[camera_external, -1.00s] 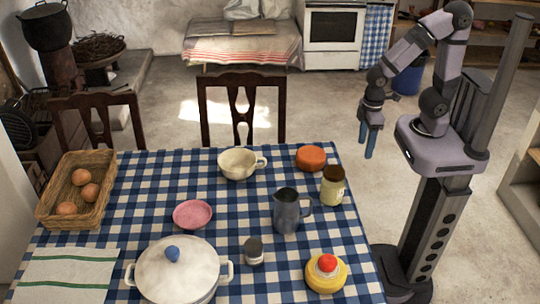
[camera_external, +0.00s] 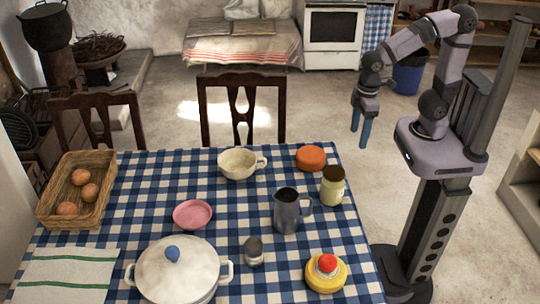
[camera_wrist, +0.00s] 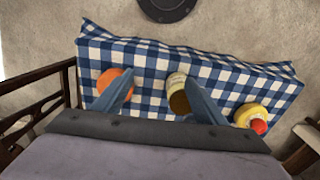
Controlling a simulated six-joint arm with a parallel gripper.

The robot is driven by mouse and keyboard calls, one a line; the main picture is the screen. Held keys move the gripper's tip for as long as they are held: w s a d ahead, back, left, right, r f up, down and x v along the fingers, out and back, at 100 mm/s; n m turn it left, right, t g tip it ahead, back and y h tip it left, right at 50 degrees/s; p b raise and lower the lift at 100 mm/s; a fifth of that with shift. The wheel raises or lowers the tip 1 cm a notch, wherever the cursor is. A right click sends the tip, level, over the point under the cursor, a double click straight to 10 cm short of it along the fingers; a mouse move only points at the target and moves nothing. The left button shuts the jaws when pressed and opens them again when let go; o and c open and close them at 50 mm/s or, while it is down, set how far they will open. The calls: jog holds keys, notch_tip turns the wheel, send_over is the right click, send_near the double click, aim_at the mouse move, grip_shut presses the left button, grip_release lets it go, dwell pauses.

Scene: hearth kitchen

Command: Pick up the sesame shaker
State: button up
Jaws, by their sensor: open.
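Two containers could be the sesame shaker, and I cannot read a label on either. One is a pale jar with a brown top (camera_external: 332,186), upright at the table's right side. The other is a small grey container (camera_external: 253,252) near the white pot. My gripper (camera_external: 360,132) is open and empty, pointing down in the air beyond the table's far right corner. In the wrist view, the brown-topped jar (camera_wrist: 178,90) shows between and beyond the spread fingers, partly covered by the right finger. The small grey container is not visible there.
A grey pitcher (camera_external: 288,213) stands close left of the brown-topped jar, an orange round item (camera_external: 311,157) behind it. A yellow item with a red top (camera_external: 326,272), cream cup (camera_external: 238,164), pink bowl (camera_external: 193,214), white pot (camera_external: 177,272) and egg basket (camera_external: 101,210) share the checked table.

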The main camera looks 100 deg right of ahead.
jog(key=w+a+n+t+b, duration=0.1)
jog(key=w+a+b, duration=0.25)
jog(key=w, duration=0.65)
jog(key=n+t+y+b, duration=0.4)
jog(key=n+b, duration=0.1)
jog(key=b, duration=0.6)
send_over(257, 244)
jog(key=s+d, duration=0.3)
jog(key=f, duration=0.1)
notch_tip(257, 244, down, 9)
jog(key=shift+s+r, duration=0.1)
jog(key=shift+r, duration=0.05)
jog(key=shift+d+p+x, duration=0.2)
jog(key=shift+p+x, duration=0.25)
jog(key=shift+x, duration=1.3)
jog(key=shift+d+p+x, duration=0.2)
jog(key=shift+p+x, duration=0.2)
jog(key=shift+x, duration=1.35)
jog(key=c, duration=1.2)
